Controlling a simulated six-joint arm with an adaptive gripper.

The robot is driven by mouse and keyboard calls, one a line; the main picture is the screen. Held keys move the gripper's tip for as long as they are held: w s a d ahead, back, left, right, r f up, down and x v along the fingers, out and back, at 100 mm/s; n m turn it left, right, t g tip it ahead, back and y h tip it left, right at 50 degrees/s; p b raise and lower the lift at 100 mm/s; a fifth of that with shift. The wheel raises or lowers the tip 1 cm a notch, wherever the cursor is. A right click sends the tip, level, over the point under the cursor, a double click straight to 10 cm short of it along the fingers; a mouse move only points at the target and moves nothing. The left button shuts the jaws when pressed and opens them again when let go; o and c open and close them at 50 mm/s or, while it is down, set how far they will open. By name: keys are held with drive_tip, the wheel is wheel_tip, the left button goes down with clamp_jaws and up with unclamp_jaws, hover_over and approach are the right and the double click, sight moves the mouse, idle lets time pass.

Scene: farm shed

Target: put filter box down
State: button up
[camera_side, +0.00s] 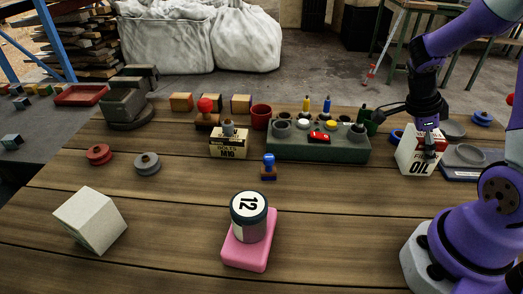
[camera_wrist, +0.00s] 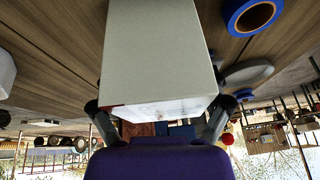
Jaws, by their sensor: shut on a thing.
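The filter box (camera_side: 415,158) is a white carton with dark lettering that reads "OIL", at the right of the table in the side view. My gripper (camera_side: 427,126) is above it, pointing down and shut on its upper part. In the wrist view the filter box (camera_wrist: 160,50) fills the middle, with a finger on each side. The box looks slightly tilted in the side view. Its underside is hidden, so I cannot tell whether it touches the table.
A dark tray (camera_side: 460,174) with a grey ring lies just right of the box. A green holder (camera_side: 320,148) with several items stands to the left. A blue roll (camera_wrist: 250,15) is close by. Bare planks (camera_side: 350,215) lie in front.

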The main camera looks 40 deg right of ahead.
drive_tip(key=o, duration=1.2)
drive_tip(key=shift+c, duration=0.2)
drive_tip(key=shift+r, duration=0.1)
drive_tip(key=v, duration=1.2)
drive_tip(key=a+r+n+t+y, duration=0.1)
drive_tip(key=a+n+t, duration=0.3)
drive_tip(key=a+n, duration=0.4)
drive_tip(key=w+a+r+n+t+y, duration=0.1)
drive_tip(key=a+n+t, duration=0.3)
drive_tip(key=a+n, duration=0.5)
drive_tip(key=n+y, duration=0.1)
drive_tip(key=n, duration=1)
drive_tip(key=shift+w+a+t+y, duration=0.2)
drive_tip(key=shift+t+y, duration=0.1)
